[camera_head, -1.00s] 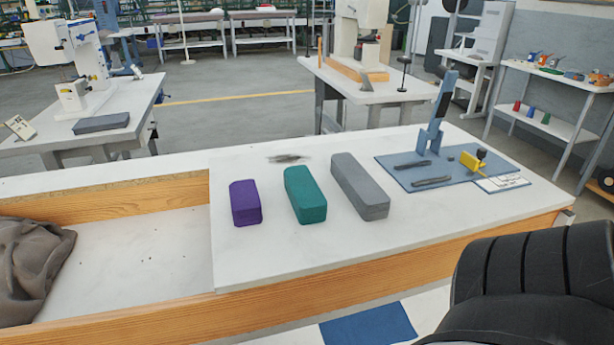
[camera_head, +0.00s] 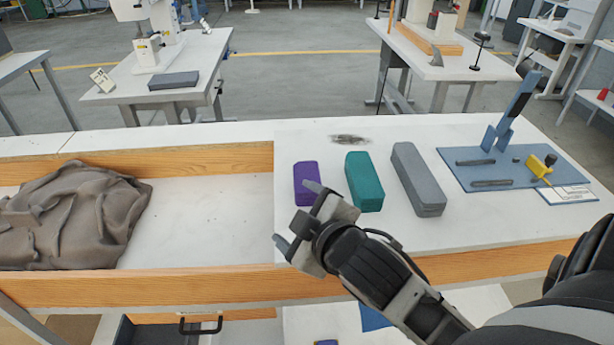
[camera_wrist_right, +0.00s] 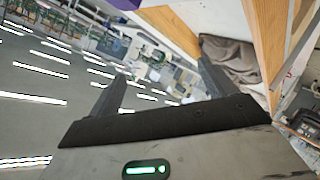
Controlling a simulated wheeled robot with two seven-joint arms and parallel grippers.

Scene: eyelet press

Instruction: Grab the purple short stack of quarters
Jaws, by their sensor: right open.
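The purple stack (camera_head: 306,180) is a short block on the white table, leftmost of three blocks in the head view. My right gripper (camera_head: 293,214) is open and empty, in front of the purple stack, with its upper finger overlapping the stack's lower right corner in the picture. I cannot tell whether they touch. In the right wrist view, the two spread fingers (camera_wrist_right: 162,90) have nothing between them; a purple patch (camera_wrist_right: 122,4) at the top edge looks like part of the stack. My left gripper is not in view.
A teal block (camera_head: 364,182) and a longer grey block (camera_head: 417,178) lie to the right of the purple one. A blue press base (camera_head: 510,178) is farther right. A wooden-edged trough with brown cloth (camera_head: 70,215) is at left. The table's front wooden edge (camera_head: 200,285) runs below my gripper.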

